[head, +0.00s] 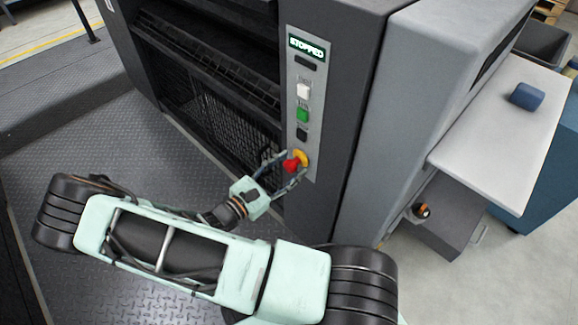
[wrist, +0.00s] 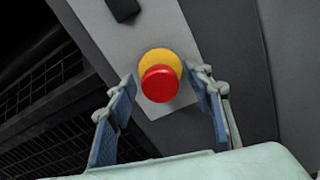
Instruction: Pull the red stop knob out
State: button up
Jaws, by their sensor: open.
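The red stop knob (head: 290,165) sits on a yellow base (head: 302,157) low on the grey control panel (head: 312,120). In the wrist view the knob (wrist: 160,84) shows as a round red head in front of its yellow base (wrist: 161,58). My gripper (head: 282,172) is open, with its fingers reaching toward the panel around the knob. In the wrist view one blue-padded finger of my gripper (wrist: 168,95) is on each side of the knob, with a visible gap on both sides.
Above the knob the panel carries a black switch (head: 302,134), a green button (head: 302,114), a white button (head: 304,91) and a lit display (head: 307,47) reading STOPPED. A light side table (head: 490,130) stands to the right. The patterned floor (head: 120,150) at left is clear.

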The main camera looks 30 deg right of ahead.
jog(key=v, duration=1.2)
jog(key=shift+r, duration=0.1)
